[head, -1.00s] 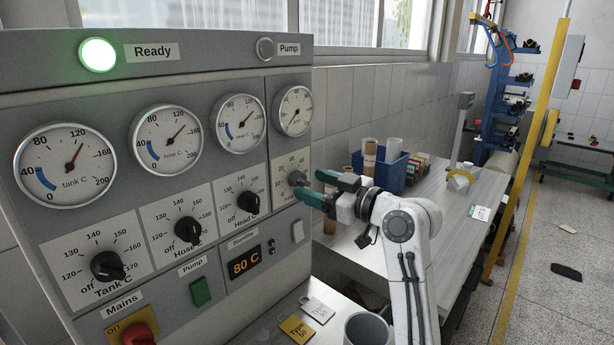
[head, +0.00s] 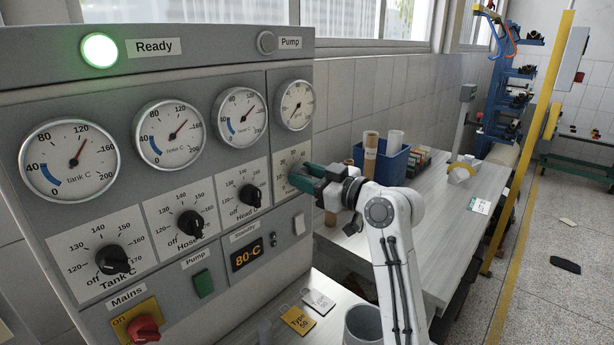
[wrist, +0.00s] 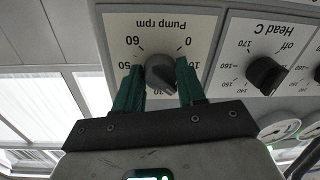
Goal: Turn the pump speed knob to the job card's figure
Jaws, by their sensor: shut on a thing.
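The pump speed knob (wrist: 160,72) is a dark grey round knob on a white plate marked "Pump rpm" (wrist: 155,22), seen upside down in the wrist view. The knob's exact pointer setting cannot be told. I cannot make out a readable job card.
The Head C knob (wrist: 265,75) sits close beside the pump plate. Several round gauges, including the small pump gauge (head: 297,105), are above. The green Ready lamp (head: 99,50) is lit. A bench (head: 430,240) with a blue bin (head: 385,162) stands at the right. Type tags (head: 299,320) lie below.

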